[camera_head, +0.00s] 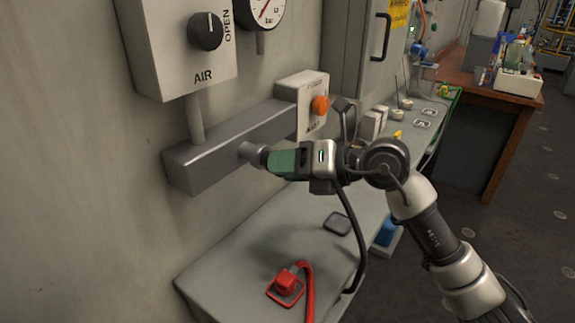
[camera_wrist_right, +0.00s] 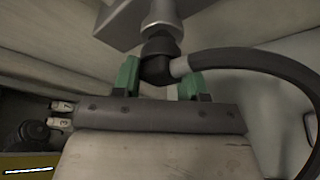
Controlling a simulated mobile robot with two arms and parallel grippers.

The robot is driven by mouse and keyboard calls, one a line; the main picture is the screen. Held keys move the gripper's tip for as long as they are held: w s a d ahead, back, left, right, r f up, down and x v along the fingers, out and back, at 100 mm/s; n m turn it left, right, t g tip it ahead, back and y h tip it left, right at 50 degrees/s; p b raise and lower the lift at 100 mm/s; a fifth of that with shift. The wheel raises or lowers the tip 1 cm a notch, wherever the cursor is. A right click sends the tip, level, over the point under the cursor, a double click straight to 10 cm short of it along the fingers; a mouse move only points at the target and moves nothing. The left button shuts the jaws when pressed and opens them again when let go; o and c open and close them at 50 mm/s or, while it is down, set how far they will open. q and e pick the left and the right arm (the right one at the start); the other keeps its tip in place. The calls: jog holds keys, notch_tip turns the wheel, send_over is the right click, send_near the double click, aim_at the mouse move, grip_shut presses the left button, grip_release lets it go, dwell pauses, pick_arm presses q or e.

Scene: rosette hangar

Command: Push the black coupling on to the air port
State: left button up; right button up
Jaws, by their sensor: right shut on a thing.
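The air port (camera_head: 249,152) is a short metal stub on the grey manifold bar (camera_head: 225,148), below the AIR valve box. My right gripper (camera_head: 279,162) is at the port, its green fingers shut on the black coupling. In the right wrist view the coupling (camera_wrist_right: 159,60) sits between the green fingertips (camera_wrist_right: 160,80), in line with the metal port (camera_wrist_right: 162,14) and right at its end. How far it is on the port I cannot tell. A dark hose (camera_wrist_right: 245,60) leaves the coupling and hangs down to the bench (camera_head: 352,225). My left gripper is out of view.
A red connector (camera_head: 287,281) with a red hose stands on a red pad on the bench (camera_head: 235,275). A dark square pad (camera_head: 337,223) beside it is empty. A box with an orange button (camera_head: 320,104) is close above my right gripper.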

jog(key=shift+w+a, duration=0.25)
jog(key=shift+a, duration=0.1)
jog(key=o, duration=1)
jog(key=shift+c, duration=0.2)
jog(key=shift+d, duration=0.1)
jog(key=b+v, duration=0.1)
jog(key=v, duration=0.9)
jog(key=shift+d+b, duration=0.25)
jog(key=shift+b, duration=0.05)
jog(key=shift+s, duration=0.2)
